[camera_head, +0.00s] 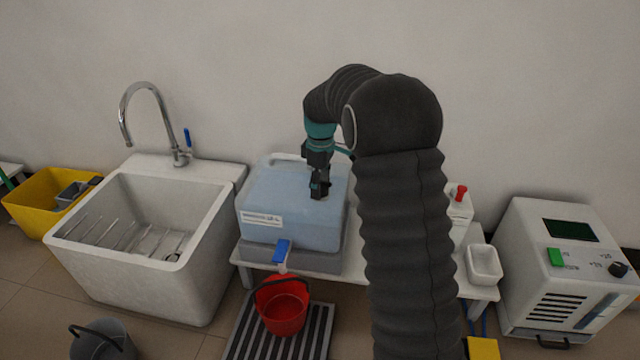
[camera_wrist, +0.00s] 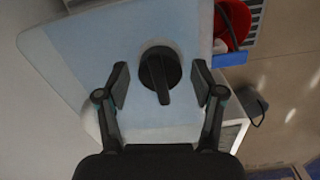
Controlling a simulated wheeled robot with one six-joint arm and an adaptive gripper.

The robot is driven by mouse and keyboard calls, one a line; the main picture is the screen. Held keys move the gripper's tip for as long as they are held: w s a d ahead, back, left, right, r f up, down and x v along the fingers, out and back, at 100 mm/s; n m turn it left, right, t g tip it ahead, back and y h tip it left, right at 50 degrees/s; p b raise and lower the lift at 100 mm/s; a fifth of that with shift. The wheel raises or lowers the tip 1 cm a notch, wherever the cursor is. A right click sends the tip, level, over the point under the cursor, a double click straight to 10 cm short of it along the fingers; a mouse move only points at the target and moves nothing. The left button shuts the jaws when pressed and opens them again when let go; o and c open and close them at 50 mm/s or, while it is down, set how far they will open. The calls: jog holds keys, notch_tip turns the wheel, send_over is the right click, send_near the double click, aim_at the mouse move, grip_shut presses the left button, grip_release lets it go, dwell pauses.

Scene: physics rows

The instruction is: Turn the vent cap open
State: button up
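The vent cap (camera_wrist: 160,72) is a round black knob with a raised bar grip, on top of the pale blue container (camera_head: 291,205). In the wrist view the container top (camera_wrist: 82,62) fills the middle, and the cap's bar points toward my gripper. My gripper (camera_wrist: 161,84) is open, with one finger on each side of the cap and a visible gap on both sides. In the head view my gripper (camera_head: 319,190) points down at the container's top and hides the cap. I cannot tell the exact height of the fingertips over the cap.
The container has a blue tap (camera_head: 282,250) at its front, above a red bucket (camera_head: 284,312) on a slatted mat. A white sink (camera_head: 203,272) with a tall faucet stands left. A white tub (camera_head: 484,265) and a boxy device (camera_head: 560,275) stand right.

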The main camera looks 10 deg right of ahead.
jog(key=c, duration=0.9)
jog(key=shift+r+m+p, duration=0.1)
jog(key=shift+m+p, duration=0.2)
jog(key=m+p, duration=0.1)
jog(key=m, duration=0.1)
jog(key=shift+r+m+p, duration=0.1)
jog(key=shift+m+p, duration=0.3)
jog(key=m+p, duration=0.2)
jog(key=m, duration=0.3)
jog(key=m+p, duration=0.2)
jog(key=m, duration=0.3)
jog(key=shift+d+m+p, duration=0.1)
jog(key=shift+m+p, duration=0.35)
jog(key=shift+m, duration=1.75)
